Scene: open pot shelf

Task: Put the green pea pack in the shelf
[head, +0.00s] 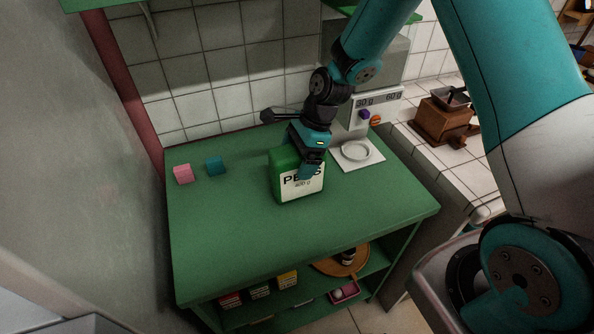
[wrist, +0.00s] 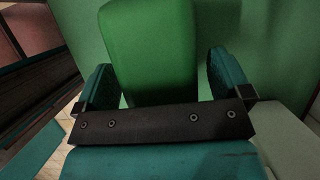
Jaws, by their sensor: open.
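The green pea pack (head: 288,184), with a white label reading "PEAS", stands upright on the green top of the shelf unit (head: 230,235). My gripper (head: 307,170) is over the pack, with a finger in front of its label. In the wrist view the pack (wrist: 150,45) lies between the two teal fingers of my gripper (wrist: 158,85), with a gap visible on each side. The jaws are open. The open shelf (head: 310,305) below the top holds several small packs and a round wooden board.
A scale with a white plate (head: 356,152) stands at the back right. A wooden grinder (head: 441,121) is on the side counter. The front left of the top is clear.

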